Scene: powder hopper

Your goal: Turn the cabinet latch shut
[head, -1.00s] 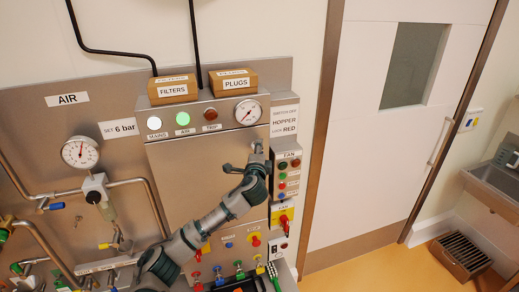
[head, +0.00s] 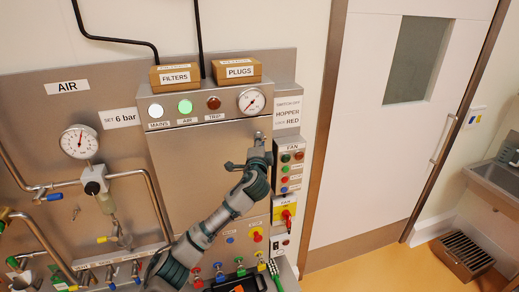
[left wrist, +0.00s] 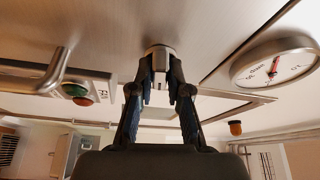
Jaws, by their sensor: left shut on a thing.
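The cabinet (head: 190,165) is a grey steel box on the wall panel, with its flat door closed or nearly so; I cannot tell which. The latch (head: 259,136) is a small grey metal piece at the door's upper right edge, below the pressure gauge. My left gripper (head: 257,150) reaches up from below and is shut on the latch. In the left wrist view both fingers (left wrist: 159,82) pinch the latch's round metal end (left wrist: 159,50). The fingers hide part of the latch, so its exact angle is unclear. My right gripper is not in view.
The fan button box (head: 291,165) stands close to the right of the gripper. The gauge (head: 251,100) and lamps (head: 185,107) sit above the door. Two cardboard boxes (head: 237,72) rest on top. Pipes and valves (head: 95,180) fill the left. Coloured knobs (head: 240,268) line the bottom.

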